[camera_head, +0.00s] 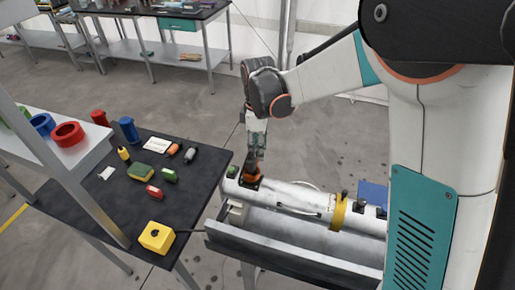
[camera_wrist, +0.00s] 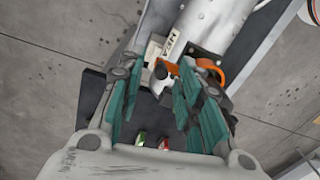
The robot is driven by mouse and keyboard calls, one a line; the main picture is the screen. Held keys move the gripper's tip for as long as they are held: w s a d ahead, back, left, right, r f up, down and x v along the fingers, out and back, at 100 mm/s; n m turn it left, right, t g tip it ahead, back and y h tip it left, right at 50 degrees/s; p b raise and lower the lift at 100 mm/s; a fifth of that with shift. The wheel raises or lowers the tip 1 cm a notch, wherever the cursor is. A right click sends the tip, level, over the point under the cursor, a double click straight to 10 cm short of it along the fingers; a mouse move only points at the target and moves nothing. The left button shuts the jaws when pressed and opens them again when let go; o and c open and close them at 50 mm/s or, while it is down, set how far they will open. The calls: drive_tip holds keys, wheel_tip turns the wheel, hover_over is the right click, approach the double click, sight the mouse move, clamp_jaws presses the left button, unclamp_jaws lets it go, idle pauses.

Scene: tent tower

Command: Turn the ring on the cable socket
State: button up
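My gripper (camera_head: 254,160) points down at the left end of a white tube lying in a grey trough. In the wrist view its two teal fingers (camera_wrist: 160,84) are apart. Between and beyond them is a small grey and orange fitting (camera_wrist: 163,71) on the tube's end, seemingly the cable socket with its ring. I cannot tell whether the fingers touch it. A larger curved orange part (camera_wrist: 213,70) shows behind the right finger. In the head view the orange part (camera_head: 251,170) sits right below my gripper and is partly hidden.
The white tube (camera_head: 285,195) has a yellow band (camera_head: 338,212). Left of it, a dark table (camera_head: 110,205) holds a yellow box (camera_head: 156,236) with a dark cable, a green-yellow sponge (camera_head: 141,172) and several small items. Red and blue rings lie on a white shelf (camera_head: 40,150).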

wheel_tip(320, 180, up, 11)
drive_tip(key=shift+w+r, duration=0.2)
idle(0.4)
